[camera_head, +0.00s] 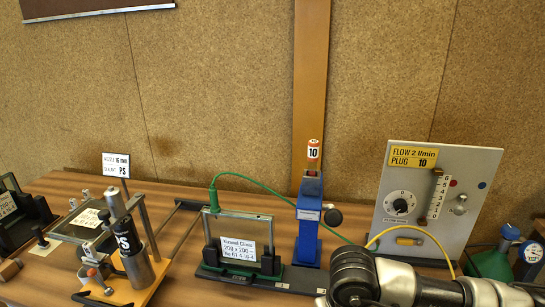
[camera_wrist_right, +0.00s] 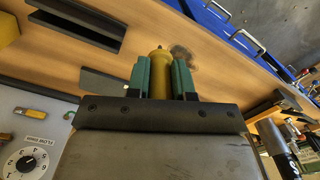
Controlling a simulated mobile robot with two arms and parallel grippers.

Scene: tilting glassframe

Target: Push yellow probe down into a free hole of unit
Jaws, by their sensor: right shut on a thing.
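The yellow probe (camera_wrist_right: 158,76) sits between the green fingers of my right gripper (camera_wrist_right: 160,68) in the right wrist view, and the gripper is shut on it. In the head view my right arm is at the bottom right; its fingers and the probe cannot be made out. A yellow cable (camera_head: 412,228) arches behind this arm. The glass unit (camera_head: 240,236) stands upright in a dark holder with a white label. A green probe (camera_head: 213,196) with a green cable is at its top left corner. The unit's holes are too small to tell. My left gripper is not in view.
A blue post (camera_head: 309,222) stands right of the unit. A grey flow panel (camera_head: 440,185) with a dial is at the right. A clamp stand with a grey cylinder (camera_head: 137,262) is at the left. The green cable (camera_head: 265,186) runs from the unit behind the post.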

